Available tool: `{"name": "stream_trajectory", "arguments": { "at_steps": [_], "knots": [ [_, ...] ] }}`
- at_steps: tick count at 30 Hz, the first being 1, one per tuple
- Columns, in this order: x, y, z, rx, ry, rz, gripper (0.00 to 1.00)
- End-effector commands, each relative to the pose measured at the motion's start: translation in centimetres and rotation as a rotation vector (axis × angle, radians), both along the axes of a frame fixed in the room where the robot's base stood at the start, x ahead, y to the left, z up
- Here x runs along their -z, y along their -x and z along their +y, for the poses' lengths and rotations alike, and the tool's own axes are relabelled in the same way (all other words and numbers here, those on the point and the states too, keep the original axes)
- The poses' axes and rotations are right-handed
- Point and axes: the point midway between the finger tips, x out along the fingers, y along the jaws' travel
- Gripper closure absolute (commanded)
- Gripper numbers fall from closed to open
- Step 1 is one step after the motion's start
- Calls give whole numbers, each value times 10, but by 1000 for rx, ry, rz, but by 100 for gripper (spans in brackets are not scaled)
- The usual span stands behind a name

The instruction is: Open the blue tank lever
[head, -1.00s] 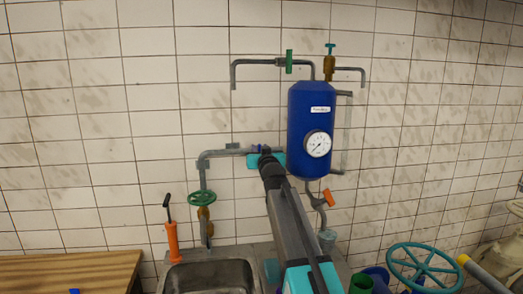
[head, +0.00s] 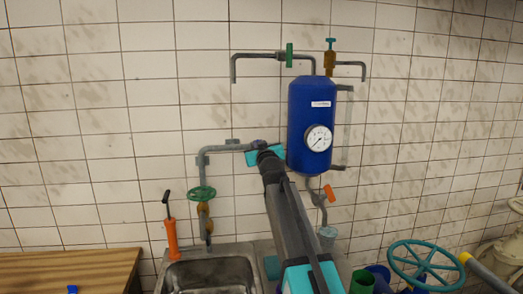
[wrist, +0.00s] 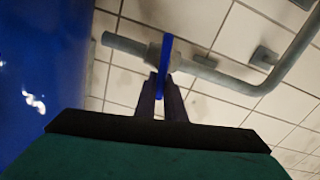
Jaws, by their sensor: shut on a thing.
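The blue tank (head: 310,120) hangs on the tiled wall with a white gauge (head: 318,139) on its front. A grey pipe (head: 222,149) runs to its lower left side. The blue tank lever (wrist: 166,52) stands across this pipe in the wrist view, seen nearly edge-on. My gripper (wrist: 163,88) is shut on the lever's near end, its two fingers close together around it. In the head view my gripper (head: 262,149) is at the pipe just left of the tank, and my arm and wrist hide most of the lever.
A green valve wheel (head: 201,194) and an orange pump (head: 171,240) are left of my arm. A sink (head: 210,274) lies below. A small orange lever (head: 329,193) hangs under the tank. A large teal wheel (head: 425,265) is at the lower right.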

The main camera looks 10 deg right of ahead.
Motion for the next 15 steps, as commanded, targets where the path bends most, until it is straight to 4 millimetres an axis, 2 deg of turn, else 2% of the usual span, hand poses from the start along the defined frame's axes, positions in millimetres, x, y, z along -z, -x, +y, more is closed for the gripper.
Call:
{"name": "stream_trajectory", "arguments": {
  "at_steps": [15],
  "knots": [
    [8, 0, 12, -1, 467, -2, 100]
  ]
}}
